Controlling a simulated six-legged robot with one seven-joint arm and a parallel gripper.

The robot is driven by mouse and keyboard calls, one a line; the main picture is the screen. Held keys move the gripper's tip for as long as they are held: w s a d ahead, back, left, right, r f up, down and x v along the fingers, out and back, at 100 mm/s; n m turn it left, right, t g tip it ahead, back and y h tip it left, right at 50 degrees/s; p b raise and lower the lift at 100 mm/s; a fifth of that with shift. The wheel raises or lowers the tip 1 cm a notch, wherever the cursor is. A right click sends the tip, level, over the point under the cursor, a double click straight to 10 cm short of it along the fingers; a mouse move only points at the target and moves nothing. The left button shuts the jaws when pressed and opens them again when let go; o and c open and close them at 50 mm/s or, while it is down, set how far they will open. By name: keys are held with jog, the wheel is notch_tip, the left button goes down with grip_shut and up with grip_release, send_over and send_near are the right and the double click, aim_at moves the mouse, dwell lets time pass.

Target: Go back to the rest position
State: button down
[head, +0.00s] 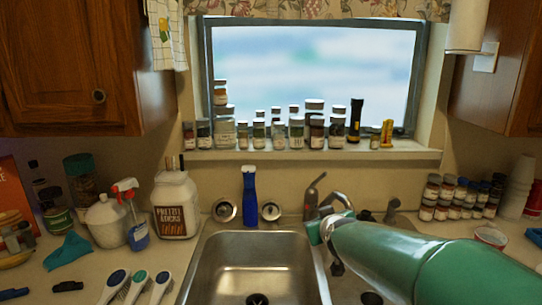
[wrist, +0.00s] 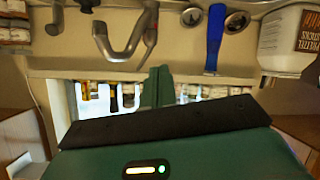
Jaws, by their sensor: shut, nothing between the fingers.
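My green arm reaches in from the right of the head view, over the right side of the sink. My gripper (head: 318,230) is at its far end, close to the faucet (head: 338,203). In the wrist view, which looks upside down, my gripper (wrist: 158,88) shows its green fingers together with nothing held. The faucet (wrist: 125,42) shows beyond them to the left, apart from the fingers in that picture. Part of the right basin is hidden behind my arm.
The left sink basin (head: 255,265) is empty. Jars line the windowsill (head: 300,155). A pretzel container (head: 176,205), a spray bottle (head: 132,214) and brushes (head: 137,285) crowd the left counter. Spice jars (head: 463,197) and cups (head: 516,186) stand right.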

jog(key=s+d+f+m+g, duration=0.1)
jog(key=s+f+g, duration=0.1)
jog(key=s, duration=1.3)
jog(key=s+d+f+m+g, duration=0.1)
jog(key=s+g, duration=0.4)
jog(key=s, duration=1.1)
jog(key=shift+d+f+m, duration=0.3)
jog(key=shift+f+m, duration=0.25)
jog(key=shift+m, duration=0.25)
